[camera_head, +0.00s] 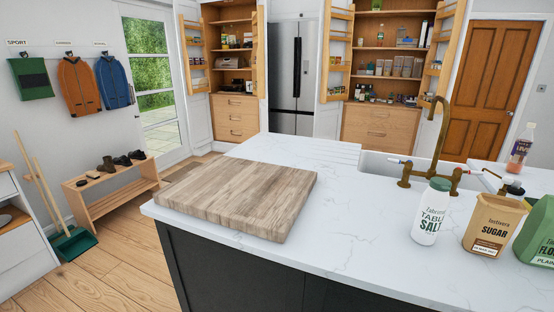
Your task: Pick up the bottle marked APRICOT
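I cannot read APRICOT on anything in view. A clear bottle (519,150) with orange-brown content and a dark label stands upright at the right, beyond the sink; its label is too small to read. Small bottles and jars (363,93) stand in the far pantry and its door racks, also too small to read. Neither of my grippers is in view.
A white island top (330,232) fills the foreground, with a wooden board (241,192), salt container (431,211), sugar bag (494,224) and flour bag (538,232). A brass tap (437,135) rises at the sink. A low bench (112,187) stands left; open floor lies between.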

